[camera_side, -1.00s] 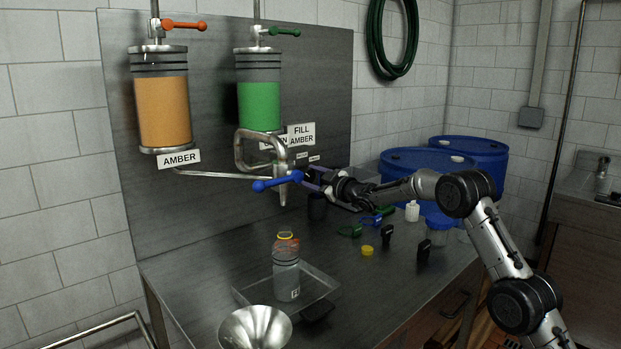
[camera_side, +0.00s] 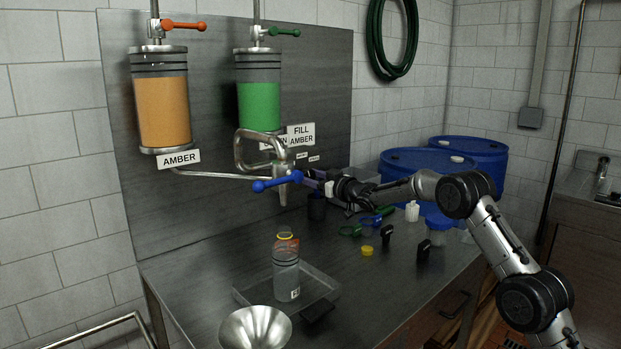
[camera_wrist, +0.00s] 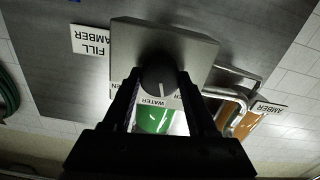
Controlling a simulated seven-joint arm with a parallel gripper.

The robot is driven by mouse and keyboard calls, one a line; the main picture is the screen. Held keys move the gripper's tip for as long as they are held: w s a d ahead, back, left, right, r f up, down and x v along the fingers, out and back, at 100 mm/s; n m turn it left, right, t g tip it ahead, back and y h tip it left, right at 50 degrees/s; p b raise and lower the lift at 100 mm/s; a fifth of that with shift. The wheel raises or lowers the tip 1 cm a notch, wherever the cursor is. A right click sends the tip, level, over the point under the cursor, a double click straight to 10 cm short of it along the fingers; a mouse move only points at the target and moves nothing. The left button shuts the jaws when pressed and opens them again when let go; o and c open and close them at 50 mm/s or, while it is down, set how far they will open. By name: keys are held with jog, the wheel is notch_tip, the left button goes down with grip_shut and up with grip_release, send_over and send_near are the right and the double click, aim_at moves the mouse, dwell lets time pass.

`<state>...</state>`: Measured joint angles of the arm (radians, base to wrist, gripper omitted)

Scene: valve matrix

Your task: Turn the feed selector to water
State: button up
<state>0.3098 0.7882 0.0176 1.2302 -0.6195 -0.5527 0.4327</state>
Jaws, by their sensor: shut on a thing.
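The feed selector (camera_wrist: 158,76) is a dark round knob on a grey box (camera_wrist: 190,42) in the wrist view. A white line on its face points down in the picture, towards the label WATER (camera_wrist: 153,102). A second small label, partly cut off, sits just right of it. My gripper (camera_wrist: 158,82) has one finger on each side of the knob and is shut on it. In the side view my gripper (camera_side: 318,184) is at the panel, right of the blue lever (camera_side: 276,182); the knob cannot be made out there.
Amber (camera_side: 162,112) and green (camera_side: 259,106) cylinders hang on the panel. A FILL AMBER sign (camera_side: 301,134) is above my gripper. A bottle (camera_side: 286,268) stands on a tray below, behind a funnel (camera_side: 255,328). Small items, including a yellow cap (camera_side: 367,250), lie on the bench.

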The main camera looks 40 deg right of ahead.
jog(key=shift+m, duration=1.7)
jog(key=o, duration=1.4)
jog(key=s, duration=1.4)
jog(key=shift+w, duration=0.1)
